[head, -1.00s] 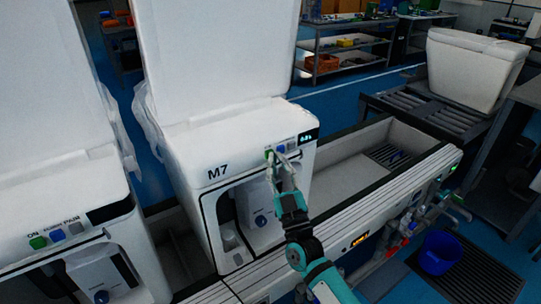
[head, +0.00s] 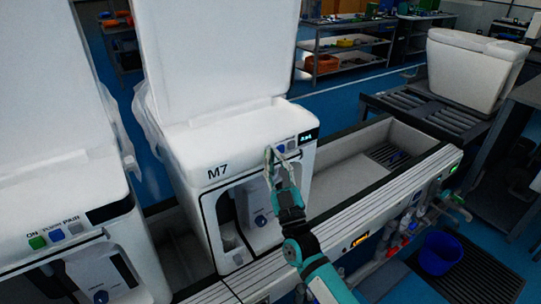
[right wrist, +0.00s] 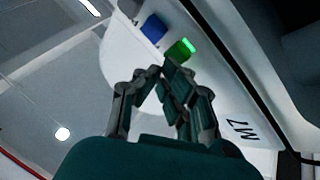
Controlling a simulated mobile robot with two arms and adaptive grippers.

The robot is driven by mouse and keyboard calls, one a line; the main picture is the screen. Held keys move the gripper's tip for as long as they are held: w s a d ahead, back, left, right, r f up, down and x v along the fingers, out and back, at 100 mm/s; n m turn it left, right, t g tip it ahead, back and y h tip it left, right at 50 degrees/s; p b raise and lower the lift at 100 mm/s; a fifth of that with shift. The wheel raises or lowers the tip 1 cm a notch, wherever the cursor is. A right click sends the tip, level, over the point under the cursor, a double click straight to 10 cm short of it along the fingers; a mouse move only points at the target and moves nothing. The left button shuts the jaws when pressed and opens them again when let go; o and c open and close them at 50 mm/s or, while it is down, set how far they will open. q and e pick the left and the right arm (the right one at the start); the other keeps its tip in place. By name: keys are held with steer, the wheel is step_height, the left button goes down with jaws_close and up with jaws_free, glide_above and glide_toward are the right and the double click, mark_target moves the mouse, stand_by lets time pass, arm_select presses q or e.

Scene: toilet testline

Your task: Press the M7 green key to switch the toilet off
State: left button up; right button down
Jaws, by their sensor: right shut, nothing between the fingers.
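The M7 toilet (head: 240,135) stands in the middle of the head view, with its label on the front panel. Its green key (right wrist: 179,50) shows lit in the right wrist view, beside a blue key (right wrist: 153,27). My right gripper (head: 270,152) is shut and empty, with its fingertips at the key row. In the right wrist view, the fingertips (right wrist: 168,66) are right at the green key's near edge; I cannot tell whether they touch it. In the head view the fingers hide the green key, while the blue key (head: 281,148) shows just right of them. My left gripper is not in view.
Another toilet (head: 60,190) with its own green key (head: 38,242) stands at the left. A small display (head: 308,136) sits right of M7's keys. A conveyor frame (head: 330,222) runs in front, and a blue bucket (head: 440,252) stands on the floor at right.

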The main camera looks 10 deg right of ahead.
stand_by(0.4)
steer(key=shift+s+d+p, duration=0.2)
steer(key=shift+s+p, duration=0.25)
steer(key=shift+s, duration=0.1)
steer(key=s+d+p, duration=0.2)
steer(key=s+p, duration=0.1)
steer(key=s, duration=0.2)
steer(key=shift+s, duration=0.35)
stand_by(0.4)
